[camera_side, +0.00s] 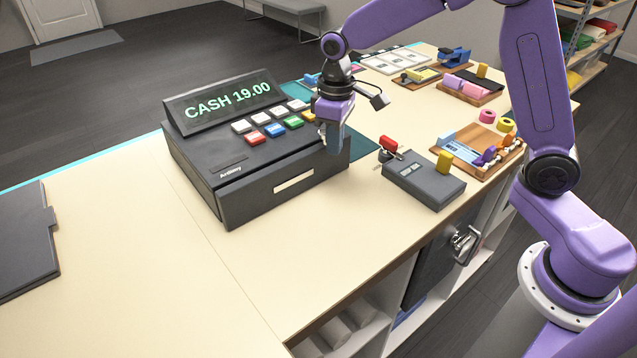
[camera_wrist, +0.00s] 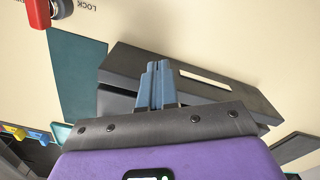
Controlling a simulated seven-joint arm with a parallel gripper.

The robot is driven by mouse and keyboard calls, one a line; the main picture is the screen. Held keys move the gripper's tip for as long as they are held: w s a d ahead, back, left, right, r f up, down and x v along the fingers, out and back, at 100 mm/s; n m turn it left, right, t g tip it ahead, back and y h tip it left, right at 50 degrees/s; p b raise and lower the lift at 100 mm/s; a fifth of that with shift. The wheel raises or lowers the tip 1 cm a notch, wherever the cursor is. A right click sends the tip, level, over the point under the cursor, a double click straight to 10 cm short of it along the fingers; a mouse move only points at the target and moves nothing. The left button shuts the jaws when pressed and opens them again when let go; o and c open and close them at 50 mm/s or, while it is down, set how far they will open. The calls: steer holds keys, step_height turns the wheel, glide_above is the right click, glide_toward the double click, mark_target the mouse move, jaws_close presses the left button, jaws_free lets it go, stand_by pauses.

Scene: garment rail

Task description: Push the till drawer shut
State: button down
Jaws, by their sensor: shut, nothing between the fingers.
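The dark grey till (camera_side: 235,165) stands on the counter, its display reading CASH 19.00. Its drawer front (camera_side: 270,200), with a pale label strip, faces the near right side. From these views I cannot tell clearly how far the drawer stands out. My gripper (camera_side: 334,148) points down at the right end of the drawer front, fingers together and empty. In the wrist view the blue-grey fingertips (camera_wrist: 155,66) overlap the dark drawer front (camera_wrist: 235,92), left of its label strip. Whether they touch it I cannot tell.
A red-handled lock (camera_side: 388,146) and a grey card box (camera_side: 424,181) stand right of the till, close to my gripper. Wooden trays (camera_side: 481,148) of small goods lie farther right. The counter (camera_side: 285,265) in front of the drawer is clear.

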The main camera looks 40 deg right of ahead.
steer(key=shift+w, duration=0.2)
step_height(320, 180, up, 8)
steer(key=s, duration=0.1)
steer(key=shift+s, duration=0.25)
stand_by(0.8)
steer(key=s+d+f+n, duration=0.1)
steer(key=s+d+n, duration=0.1)
steer(key=s, duration=0.7)
steer(key=s+d+f+n, duration=0.1)
steer(key=s+f+n, duration=0.1)
steer(key=s, duration=0.8)
steer(key=s+d+f+n, duration=0.2)
steer(key=s, duration=0.8)
steer(key=shift+d+n, duration=0.3)
steer(key=shift+d, duration=0.05)
steer(key=shift+f, duration=0.1)
